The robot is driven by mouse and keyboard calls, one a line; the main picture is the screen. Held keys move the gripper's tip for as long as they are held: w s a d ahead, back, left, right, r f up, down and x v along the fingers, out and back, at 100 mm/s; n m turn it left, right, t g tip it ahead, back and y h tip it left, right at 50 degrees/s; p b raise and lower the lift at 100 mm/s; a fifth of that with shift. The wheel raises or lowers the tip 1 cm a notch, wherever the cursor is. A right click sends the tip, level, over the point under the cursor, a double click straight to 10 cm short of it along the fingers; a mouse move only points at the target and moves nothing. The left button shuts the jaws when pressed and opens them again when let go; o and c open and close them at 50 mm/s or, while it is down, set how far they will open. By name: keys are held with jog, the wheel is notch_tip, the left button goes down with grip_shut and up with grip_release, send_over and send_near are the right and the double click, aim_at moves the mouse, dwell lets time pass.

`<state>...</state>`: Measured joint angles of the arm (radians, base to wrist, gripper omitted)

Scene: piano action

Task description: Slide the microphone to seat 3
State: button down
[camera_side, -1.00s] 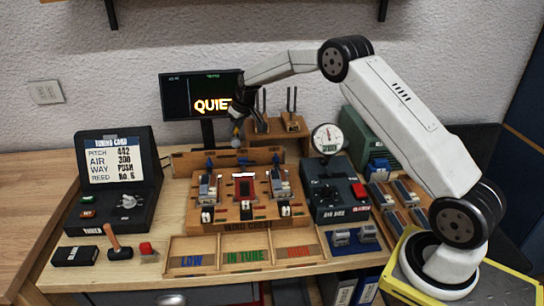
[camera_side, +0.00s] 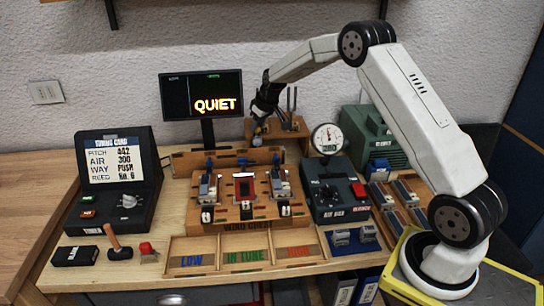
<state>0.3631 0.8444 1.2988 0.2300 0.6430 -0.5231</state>
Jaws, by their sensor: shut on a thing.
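The microphone (camera_side: 257,141) is a small grey ball-headed piece just above the wooden back rail (camera_side: 190,162) of the wind chest. My gripper (camera_side: 259,122), dark and pointing down, is shut on it from above. The microphone is between the middle and right blue pieces on the rail. Whether it touches the rail, and the seat numbers, are too small to tell.
The wind chest (camera_side: 240,225) with reed blocks stands in front of the rail. A wooden tool rack (camera_side: 290,128) with upright rods is close behind my gripper. The monitor (camera_side: 180,98) reads QUIET. The gauge (camera_side: 327,138) and air box (camera_side: 325,210) stand to the right.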

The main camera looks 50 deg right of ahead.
jog(key=s+d, duration=0.4)
jog(key=shift+s+d, duration=0.1)
jog(key=shift+c, duration=2.1)
grip_release()
jog(key=shift+r, duration=0.1)
jog(key=v, duration=0.7)
jog(key=shift+s+r, duration=0.2)
jog(key=shift+r, duration=0.05)
